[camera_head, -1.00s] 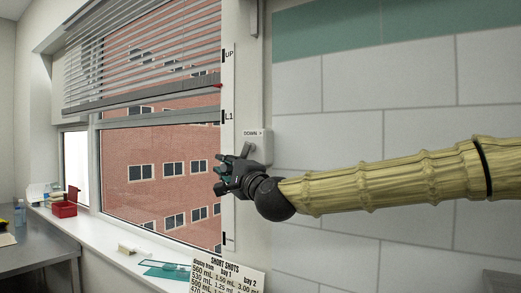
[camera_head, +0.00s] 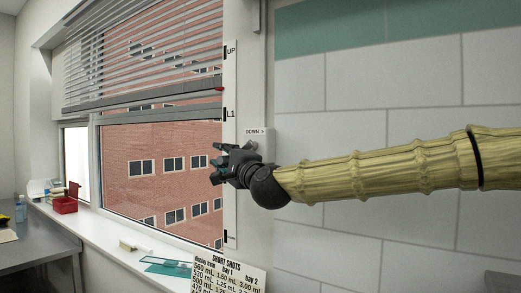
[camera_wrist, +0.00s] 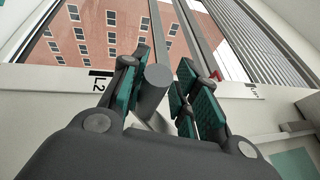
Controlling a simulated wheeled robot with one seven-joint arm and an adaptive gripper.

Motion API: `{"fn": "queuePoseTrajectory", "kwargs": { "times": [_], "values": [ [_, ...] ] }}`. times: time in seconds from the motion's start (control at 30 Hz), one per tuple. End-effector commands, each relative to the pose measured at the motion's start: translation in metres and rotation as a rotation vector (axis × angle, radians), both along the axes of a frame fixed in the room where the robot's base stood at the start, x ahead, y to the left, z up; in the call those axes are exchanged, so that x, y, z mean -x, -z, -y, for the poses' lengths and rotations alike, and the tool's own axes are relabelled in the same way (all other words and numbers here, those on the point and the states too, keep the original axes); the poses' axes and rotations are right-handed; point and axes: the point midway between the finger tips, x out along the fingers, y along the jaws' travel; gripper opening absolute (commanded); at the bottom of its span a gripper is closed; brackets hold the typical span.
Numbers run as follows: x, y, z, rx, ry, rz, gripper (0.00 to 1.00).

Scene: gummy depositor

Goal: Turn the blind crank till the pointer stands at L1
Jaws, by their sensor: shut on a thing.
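The window blind (camera_head: 150,65) hangs partway down. Its red pointer (camera_head: 219,89) stands between the UP mark (camera_head: 231,51) and the L1 mark (camera_head: 231,114), a little above L1. The crank housing (camera_head: 268,143) on the wall carries a "DOWN >" label. My gripper (camera_head: 217,164) is in front of it and mostly hides the crank in the head view. In the wrist view my gripper (camera_wrist: 178,92) is closed around the grey cylindrical crank handle (camera_wrist: 152,92), which sits by the left finger. The red pointer (camera_wrist: 215,75) shows beyond the right finger.
A windowsill (camera_head: 120,243) runs below, with a red bin (camera_head: 65,205), a teal item (camera_head: 172,267) and a "SHORT SHOTS" card (camera_head: 228,275). A counter (camera_head: 35,250) is at left. The tiled wall (camera_head: 390,80) is right of the crank.

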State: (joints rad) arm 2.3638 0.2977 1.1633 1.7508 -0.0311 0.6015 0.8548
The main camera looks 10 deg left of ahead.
Motion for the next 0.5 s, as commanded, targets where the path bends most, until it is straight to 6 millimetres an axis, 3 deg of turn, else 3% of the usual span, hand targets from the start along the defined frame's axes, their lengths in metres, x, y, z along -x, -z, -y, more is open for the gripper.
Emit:
{"fn": "queuePoseTrajectory", "kwargs": {
  "times": [0.03, 0.1, 0.2, 0.37, 0.5],
  "values": [
    [-0.0013, -0.0200, 0.0049, -0.013, 0.009, 0.014, 0.15],
    [-0.0014, -0.0259, 0.0048, -0.014, 0.010, 0.014, 0.19],
    [-0.0017, -0.0281, 0.0047, -0.014, 0.010, 0.014, 0.19],
    [-0.0014, -0.0260, 0.0040, -0.012, 0.009, 0.012, 0.03],
    [-0.0008, -0.0277, 0.0026, -0.010, 0.007, 0.011, 0.03]
  ]
}}
